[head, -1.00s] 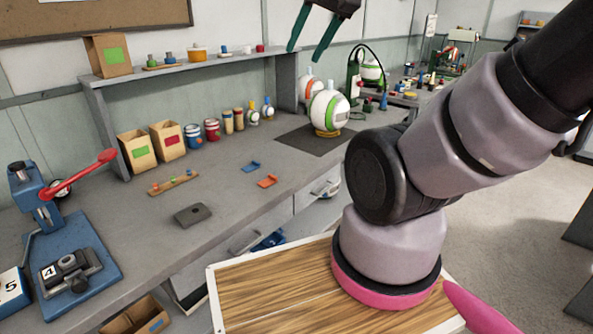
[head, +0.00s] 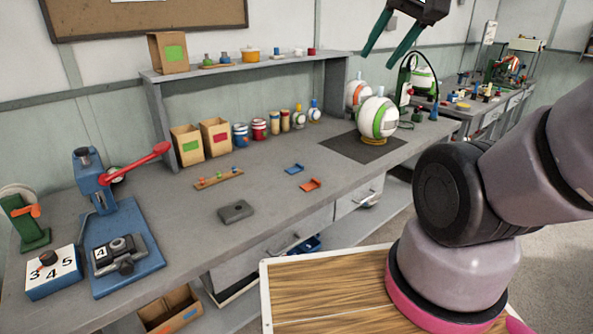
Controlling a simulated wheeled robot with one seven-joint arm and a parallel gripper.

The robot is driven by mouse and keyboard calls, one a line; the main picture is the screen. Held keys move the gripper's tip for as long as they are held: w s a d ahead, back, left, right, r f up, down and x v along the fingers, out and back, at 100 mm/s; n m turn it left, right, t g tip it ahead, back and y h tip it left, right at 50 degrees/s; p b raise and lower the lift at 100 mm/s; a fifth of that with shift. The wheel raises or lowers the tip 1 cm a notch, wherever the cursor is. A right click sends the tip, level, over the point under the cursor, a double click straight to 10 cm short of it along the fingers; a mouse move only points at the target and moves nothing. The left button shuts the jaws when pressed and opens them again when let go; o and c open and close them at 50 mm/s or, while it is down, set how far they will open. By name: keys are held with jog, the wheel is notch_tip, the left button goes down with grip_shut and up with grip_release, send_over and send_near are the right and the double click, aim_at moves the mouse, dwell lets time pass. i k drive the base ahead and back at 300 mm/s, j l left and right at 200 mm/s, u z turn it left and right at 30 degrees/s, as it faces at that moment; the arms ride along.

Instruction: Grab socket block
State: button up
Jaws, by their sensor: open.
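A small dark grey block (head: 236,211) with a dark hollow in its top lies flat on the bench, left of centre in the head view; it looks like the socket block. Nothing touches it. My gripper (head: 383,61) shows at the top of the view with two teal fingers apart and nothing between them. It is high above the bench, up and to the right of the block.
A blue press (head: 105,205) with a red lever stands left of the block, beside a numbered box (head: 52,273). A peg strip (head: 218,179), blue bracket (head: 294,169) and orange bracket (head: 310,184) lie nearby. A striped ball (head: 377,118) stands on a dark mat (head: 350,150).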

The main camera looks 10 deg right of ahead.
aim_at(105, 254)
jog(key=u, duration=1.55)
jog(key=l+u, duration=0.1)
jog(key=l, duration=1.35)
jog(key=i, duration=0.2)
